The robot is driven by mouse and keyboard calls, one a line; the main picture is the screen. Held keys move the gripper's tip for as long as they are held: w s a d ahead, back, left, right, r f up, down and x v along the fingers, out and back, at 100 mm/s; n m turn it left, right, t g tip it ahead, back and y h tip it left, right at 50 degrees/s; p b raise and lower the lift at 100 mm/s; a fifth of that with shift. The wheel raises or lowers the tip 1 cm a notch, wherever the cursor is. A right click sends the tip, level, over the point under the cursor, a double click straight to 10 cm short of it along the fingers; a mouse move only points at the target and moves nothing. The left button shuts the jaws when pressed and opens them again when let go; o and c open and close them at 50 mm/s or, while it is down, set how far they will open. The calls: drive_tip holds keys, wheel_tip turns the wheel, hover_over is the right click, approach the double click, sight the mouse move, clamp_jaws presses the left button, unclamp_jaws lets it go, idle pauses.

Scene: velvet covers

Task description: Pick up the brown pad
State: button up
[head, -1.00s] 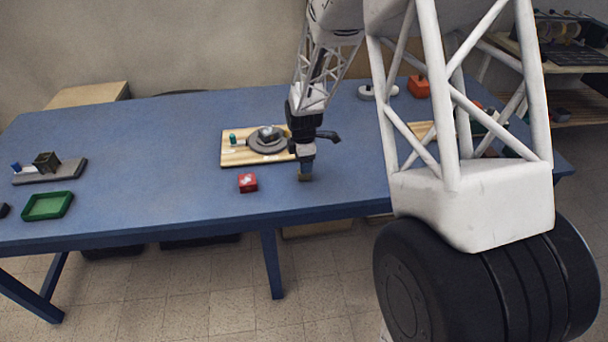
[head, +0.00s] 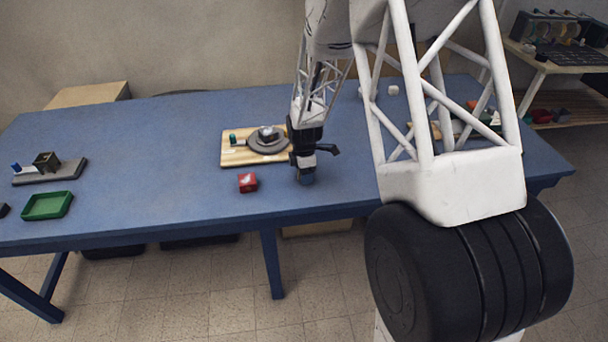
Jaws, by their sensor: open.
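My gripper (head: 306,181) points down at the table, right of the red block and close to the tabletop. Its jaws are open, though the fingers look small and dark at this distance. I cannot make out the brown pad clearly now. A small brownish patch showed under the gripper a second ago, and the gripper covers that spot now. Whether the fingers are around it or touching it I cannot tell.
A red block (head: 248,183) sits just left of my gripper. Behind it is a wooden board (head: 232,158) with a grey round disc (head: 268,145). A green tray (head: 47,206) lies far left on the blue table (head: 150,150). The table's front edge is near.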

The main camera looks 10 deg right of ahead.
drive_tip(key=shift+f, duration=0.25)
idle(0.4)
drive_tip(key=c, duration=1)
